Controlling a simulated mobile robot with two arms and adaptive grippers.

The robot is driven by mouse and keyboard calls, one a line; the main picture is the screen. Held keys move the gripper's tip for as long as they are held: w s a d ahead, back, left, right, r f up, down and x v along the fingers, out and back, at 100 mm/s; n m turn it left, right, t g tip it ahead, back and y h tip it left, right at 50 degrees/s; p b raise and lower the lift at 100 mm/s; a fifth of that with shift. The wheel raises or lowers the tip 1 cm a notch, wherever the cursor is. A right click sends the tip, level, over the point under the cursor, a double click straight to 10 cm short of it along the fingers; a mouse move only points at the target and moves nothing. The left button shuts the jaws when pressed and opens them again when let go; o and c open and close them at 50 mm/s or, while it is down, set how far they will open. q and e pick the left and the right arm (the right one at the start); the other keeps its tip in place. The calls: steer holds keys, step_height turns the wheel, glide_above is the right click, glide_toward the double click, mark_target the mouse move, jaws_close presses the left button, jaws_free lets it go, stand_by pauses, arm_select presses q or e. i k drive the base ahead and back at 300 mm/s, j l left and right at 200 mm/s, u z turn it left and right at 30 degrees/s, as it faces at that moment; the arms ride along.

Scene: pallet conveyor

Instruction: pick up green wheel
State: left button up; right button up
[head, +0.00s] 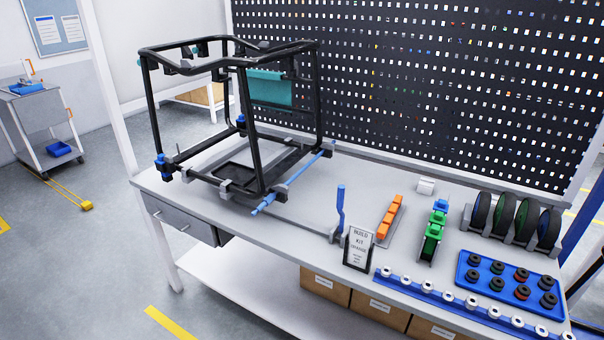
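Several dark wheels stand upright side by side in a rack (470,219) at the right of the workbench. One of them, the green wheel (506,211), shows a green face inside a black rim and is partly covered by its neighbour. Neither of my grippers is in view, and nothing touches the wheels.
A blue tray (508,299) with black and red round parts lies in front of the rack. Green and blue pieces (433,235), orange blocks (390,217) and a build kit sign (358,248) stand to the left. A black frame (250,120) fills the bench's left half. A pegboard (420,80) rises behind.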

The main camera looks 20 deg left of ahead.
mark_target(527, 218)
steer(key=i+l+u, duration=0.25)
steer(key=l+u, duration=0.2)
steer(key=l, duration=0.25)
steer(key=i+l+u, duration=0.25)
steer(key=l, duration=0.2)
steer(key=l+u, duration=0.2)
steer(key=l, duration=0.2)
